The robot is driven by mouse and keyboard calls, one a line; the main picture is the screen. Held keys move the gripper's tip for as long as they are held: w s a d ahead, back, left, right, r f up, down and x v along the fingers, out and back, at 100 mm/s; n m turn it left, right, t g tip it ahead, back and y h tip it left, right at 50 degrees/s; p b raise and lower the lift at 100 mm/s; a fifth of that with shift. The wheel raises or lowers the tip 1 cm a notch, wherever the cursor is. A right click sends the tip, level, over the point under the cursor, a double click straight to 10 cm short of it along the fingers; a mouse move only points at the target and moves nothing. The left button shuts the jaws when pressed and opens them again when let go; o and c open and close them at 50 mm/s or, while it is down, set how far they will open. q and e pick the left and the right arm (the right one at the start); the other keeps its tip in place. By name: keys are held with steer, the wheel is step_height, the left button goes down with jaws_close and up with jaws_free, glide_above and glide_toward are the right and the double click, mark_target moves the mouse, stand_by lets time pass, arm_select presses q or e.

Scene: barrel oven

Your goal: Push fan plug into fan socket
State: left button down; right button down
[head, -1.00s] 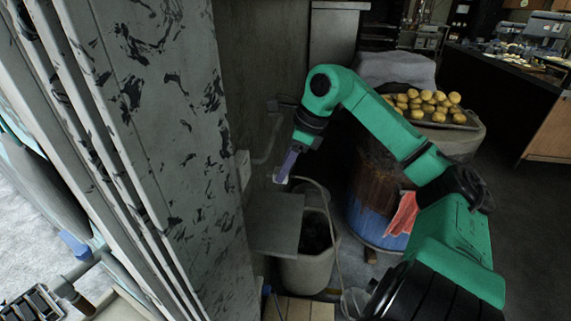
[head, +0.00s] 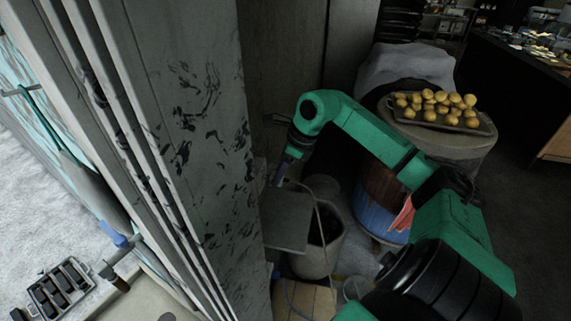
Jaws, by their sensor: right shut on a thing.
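My right arm reaches in from the right, and my right gripper (head: 280,178) is shut beside the right edge of the grey pillar. It holds the fan plug, which is small and mostly hidden at the fingertips. A pale cable (head: 314,199) runs from there to the right and then down. The fan socket does not show now; the pillar's edge covers that stretch of wall. I cannot tell whether the plug touches the socket. My left gripper is not in view.
The scuffed grey pillar (head: 205,150) stands close on the left of the gripper. A grey flat panel (head: 285,222) lies below it, over a bin (head: 318,260). A barrel (head: 382,200) and a tray of round yellow items (head: 440,122) stand to the right.

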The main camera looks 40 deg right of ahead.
steer(key=shift+w+a+r+p, duration=0.1)
steer(key=shift+w+a+p, duration=0.2)
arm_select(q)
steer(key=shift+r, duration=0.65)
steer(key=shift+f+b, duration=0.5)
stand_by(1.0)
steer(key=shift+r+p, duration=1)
arm_select(e)
steer(key=shift+w+a, duration=0.3)
steer(key=shift+w, duration=0.2)
steer(key=shift+c, duration=1.7)
jaws_free()
arm_select(q)
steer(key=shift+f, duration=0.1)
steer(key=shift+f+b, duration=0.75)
steer(key=shift+b, duration=0.1)
arm_select(e)
steer(key=v, duration=1.4)
steer(key=shift+r, duration=0.25)
